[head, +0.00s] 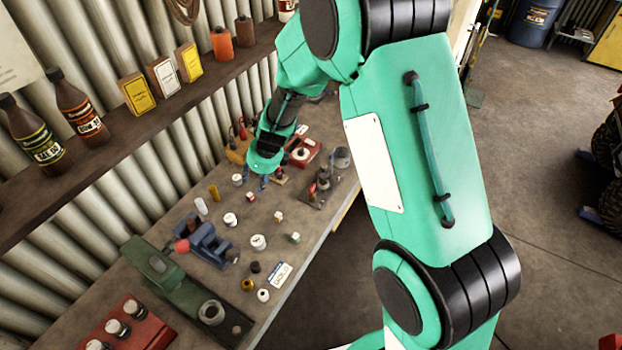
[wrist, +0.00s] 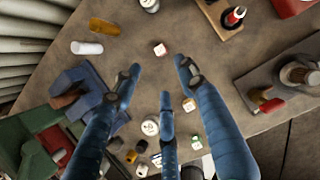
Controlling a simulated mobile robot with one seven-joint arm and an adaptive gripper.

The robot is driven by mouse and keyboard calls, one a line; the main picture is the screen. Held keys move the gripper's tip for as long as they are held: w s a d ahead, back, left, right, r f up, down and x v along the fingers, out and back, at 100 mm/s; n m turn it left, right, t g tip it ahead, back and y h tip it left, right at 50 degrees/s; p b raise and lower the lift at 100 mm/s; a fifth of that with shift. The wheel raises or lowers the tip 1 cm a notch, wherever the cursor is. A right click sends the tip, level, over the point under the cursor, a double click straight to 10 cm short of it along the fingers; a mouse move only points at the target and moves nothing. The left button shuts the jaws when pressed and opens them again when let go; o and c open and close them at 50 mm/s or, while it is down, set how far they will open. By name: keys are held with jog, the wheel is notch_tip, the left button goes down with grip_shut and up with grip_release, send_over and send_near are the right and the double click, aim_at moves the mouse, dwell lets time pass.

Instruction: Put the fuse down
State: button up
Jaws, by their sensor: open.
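My gripper (wrist: 160,85) is open, its three blue fingers spread with nothing held between them. In the head view my gripper (head: 263,182) hangs over the far part of the workbench (head: 325,215). I cannot tell for sure which small part is the fuse. A plain white cylinder (wrist: 87,47) lies on its side beside an amber cylinder (wrist: 105,28), left of the fingers; both also show in the head view, white (head: 201,205) and amber (head: 214,193).
A blue vise (head: 205,242) and a green machine (head: 165,275) stand at the near left. Several small cans and cubes lie about the bench. A red box (head: 303,152) and a dark plate with parts (head: 325,188) are at right. A shelf (head: 150,115) runs above.

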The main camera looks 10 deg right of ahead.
jog(key=shift+r, duration=0.1)
jog(key=s+d+r+n, duration=0.3)
jog(key=s+r+n, duration=0.15)
jog(key=r, duration=0.35)
jog(key=s+d+r+n+t, duration=0.1)
jog(key=s+d+r+n, duration=0.3)
jog(key=r, duration=0.4)
jog(key=s+d+r+n, duration=0.2)
jog(key=s+r+n, duration=0.2)
jog(key=s+r, duration=0.3)
jog(key=s+d+r+n+h, duration=0.1)
jog(key=s+d+r+n, duration=0.2)
jog(key=s, duration=0.4)
jog(key=s+d+r+n+t+h, duration=0.1)
jog(key=s+d+r+n, duration=0.2)
jog(key=s+d+n, duration=0.2)
jog(key=s+d+r+n+h, duration=0.1)
jog(key=s+d+r+n, duration=0.3)
jog(key=s, duration=0.7)
jog(key=shift+n, duration=0.85)
jog(key=shift+f, duration=0.1)
notch_tip(320, 180, down, 8)
jog(key=b, duration=0.8)
jog(key=shift+f, duration=0.15)
jog(key=shift+w, duration=0.1)
